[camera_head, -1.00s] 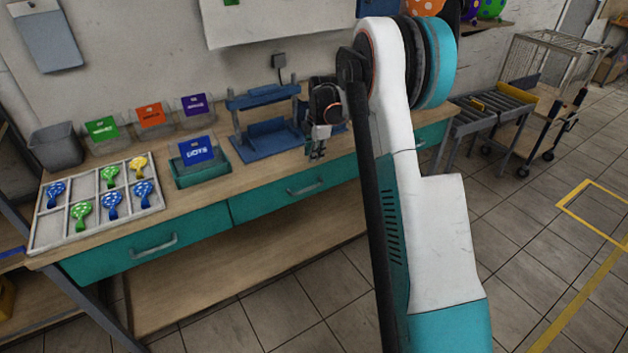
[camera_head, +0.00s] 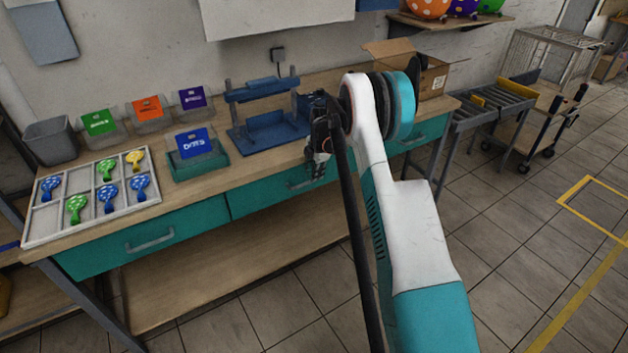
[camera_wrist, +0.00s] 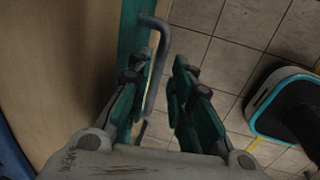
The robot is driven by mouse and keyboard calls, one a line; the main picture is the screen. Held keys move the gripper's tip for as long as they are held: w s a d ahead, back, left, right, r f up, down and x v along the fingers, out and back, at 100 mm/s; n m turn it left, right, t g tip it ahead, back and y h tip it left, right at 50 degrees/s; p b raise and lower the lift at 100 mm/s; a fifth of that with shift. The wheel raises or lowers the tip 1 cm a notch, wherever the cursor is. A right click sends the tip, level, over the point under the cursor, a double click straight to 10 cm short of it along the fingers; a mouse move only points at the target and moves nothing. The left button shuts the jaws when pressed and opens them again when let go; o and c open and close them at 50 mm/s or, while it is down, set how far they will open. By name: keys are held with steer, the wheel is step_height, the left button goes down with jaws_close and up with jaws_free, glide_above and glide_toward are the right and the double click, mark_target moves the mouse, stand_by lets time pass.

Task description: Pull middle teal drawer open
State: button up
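The middle teal drawer (camera_head: 262,198) is under the workbench top, its front level with the drawer to its left, so it looks shut. Its grey bar handle (camera_head: 297,184) is partly hidden by my gripper (camera_head: 318,168). In the wrist view the handle (camera_wrist: 160,45) runs down into the space between the two fingers of my gripper (camera_wrist: 163,78). The fingers stand apart, one on each side of the bar, and I see a gap to the right finger. Whether the left finger touches the bar is unclear. The drawer front (camera_wrist: 133,35) shows beside the handle.
The left teal drawer (camera_head: 100,258) is shut. The tiled floor (camera_head: 300,290) in front is clear.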

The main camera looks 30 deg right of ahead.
steer(key=shift+w+f+b, duration=0.15)
steer(key=shift+f, duration=0.55)
steer(key=shift+w+f+b, duration=0.1)
steer(key=shift+f+b, duration=0.05)
steer(key=shift+f, duration=0.55)
jaws_close()
steer(key=shift+s, duration=0.1)
